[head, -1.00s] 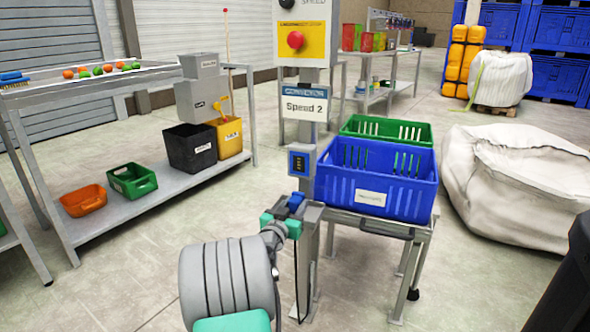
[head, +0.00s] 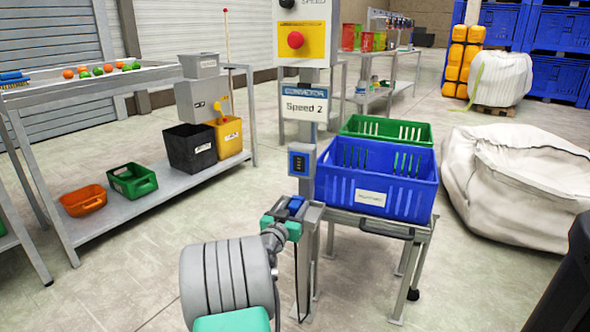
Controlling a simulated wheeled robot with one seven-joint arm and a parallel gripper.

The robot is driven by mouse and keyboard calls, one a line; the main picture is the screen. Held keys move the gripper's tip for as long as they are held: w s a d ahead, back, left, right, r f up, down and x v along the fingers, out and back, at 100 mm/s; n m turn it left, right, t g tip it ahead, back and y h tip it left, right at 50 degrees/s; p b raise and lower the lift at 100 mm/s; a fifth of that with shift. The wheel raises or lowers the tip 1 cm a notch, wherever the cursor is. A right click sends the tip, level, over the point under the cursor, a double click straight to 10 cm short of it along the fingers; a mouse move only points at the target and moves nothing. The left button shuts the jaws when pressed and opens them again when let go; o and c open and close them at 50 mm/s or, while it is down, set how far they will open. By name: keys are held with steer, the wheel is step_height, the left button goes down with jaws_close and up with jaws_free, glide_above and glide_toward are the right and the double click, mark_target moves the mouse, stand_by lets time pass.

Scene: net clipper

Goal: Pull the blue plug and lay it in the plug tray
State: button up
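The blue plug (head: 296,203) appears as a small blue block at the grey bracket on the metal post, below the small blue box with a dark face. My gripper (head: 284,213), with grey and teal parts, is right at it, on its near left side. The fingertips are small and partly hidden by my wrist, so I cannot tell whether they are open or closed on the plug. The plug seems to be at the bracket still. I cannot tell which container is the plug tray; the small labels are unreadable.
A blue crate (head: 377,181) and a green crate (head: 386,129) stand on a metal stand right of the post. Left, a shelf holds an orange bin (head: 83,200), a green bin (head: 133,181), a black bin (head: 190,148) and a yellow bin (head: 228,137). A white sack (head: 520,190) lies right.

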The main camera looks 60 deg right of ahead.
steer(key=o, duration=0.4)
steer(key=shift+o, duration=0.2)
steer(key=a+p, duration=0.1)
steer(key=a, duration=0.6)
steer(key=shift+s+r+p, duration=0.1)
steer(key=shift+s+p, duration=0.05)
steer(key=shift+p, duration=0.25)
steer(key=b, duration=0.2)
glide_toward(292, 210)
steer(key=shift+s+a, duration=0.15)
steer(key=shift+a, duration=1.05)
steer(key=shift+s+a, duration=0.15)
steer(key=shift+a, duration=1)
